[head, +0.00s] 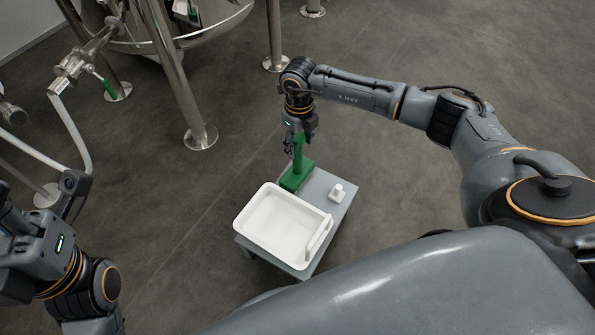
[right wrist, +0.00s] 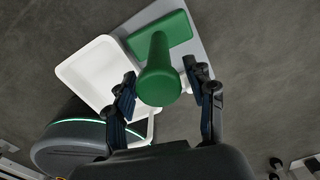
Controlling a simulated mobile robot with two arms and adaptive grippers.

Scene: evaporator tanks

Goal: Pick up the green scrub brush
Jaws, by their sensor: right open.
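The green scrub brush (head: 297,172) stands on the far end of a small grey table (head: 318,187), its block down and its handle pointing up. My right gripper (head: 299,145) is above it, fingers pointing down at the handle. In the right wrist view, the brush handle (right wrist: 158,72) lies between the two open fingers of my right gripper (right wrist: 165,95), with a gap visible at the right finger. Whether the left finger touches it I cannot tell. My left arm shows at the left edge; its fingertips are out of view.
A white tray (head: 262,234) sits on the table next to the brush. A small white object (head: 338,193) stands to the right of the tray. Steel tank legs (head: 181,75) and pipes (head: 72,130) stand at the upper left. Floor around the table is clear.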

